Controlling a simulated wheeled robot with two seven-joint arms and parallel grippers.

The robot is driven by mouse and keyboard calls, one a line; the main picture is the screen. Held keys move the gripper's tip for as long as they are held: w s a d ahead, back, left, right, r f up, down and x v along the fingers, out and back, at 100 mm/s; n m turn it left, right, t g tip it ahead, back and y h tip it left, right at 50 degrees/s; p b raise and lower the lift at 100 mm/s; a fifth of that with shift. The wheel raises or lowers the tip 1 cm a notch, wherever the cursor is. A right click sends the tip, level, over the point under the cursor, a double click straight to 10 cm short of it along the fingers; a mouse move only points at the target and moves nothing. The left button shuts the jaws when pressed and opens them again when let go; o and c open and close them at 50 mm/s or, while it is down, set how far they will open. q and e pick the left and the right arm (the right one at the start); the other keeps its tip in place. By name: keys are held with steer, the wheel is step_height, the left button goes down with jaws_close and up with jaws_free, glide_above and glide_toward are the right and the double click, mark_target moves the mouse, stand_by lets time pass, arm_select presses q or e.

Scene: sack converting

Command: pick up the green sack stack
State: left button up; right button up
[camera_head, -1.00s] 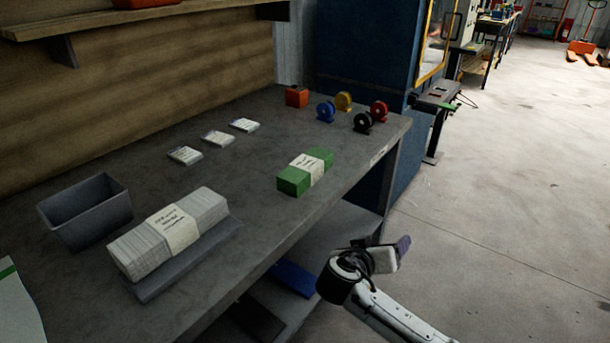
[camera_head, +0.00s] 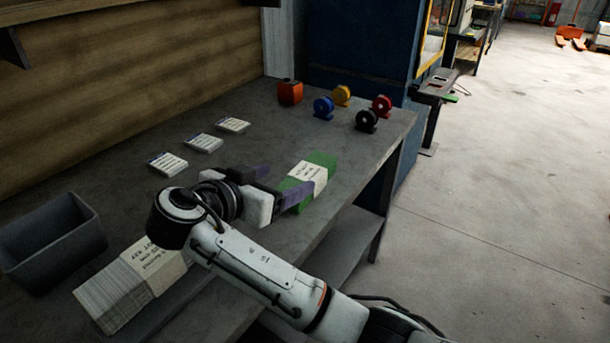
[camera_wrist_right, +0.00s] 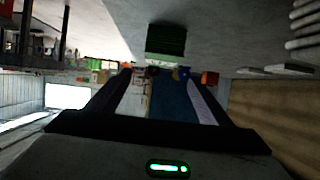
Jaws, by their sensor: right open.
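The green sack stack (camera_head: 320,160) lies on the workbench with a white printed paper band around its middle. My right gripper (camera_head: 283,182) is over the bench, just left of the stack, with its fingers pointing towards it. The gripper is open and empty, and one finger covers part of the stack's near end in the head view. In the right wrist view the stack's dark green end (camera_wrist_right: 166,42) shows beyond and above the spread fingers (camera_wrist_right: 157,88), with nothing between them. My left gripper is not in view.
A white sack stack (camera_head: 112,296) lies at lower left, partly hidden by my right arm, beside a grey bin (camera_head: 50,245). The grey bench (camera_head: 255,125) has bare room behind the green stack.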

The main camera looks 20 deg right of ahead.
mark_target(307, 173)
steer(key=x, duration=0.9)
steer(key=shift+a+f, duration=0.15)
steer(key=shift+f, duration=0.15)
steer(key=c, duration=1.3)
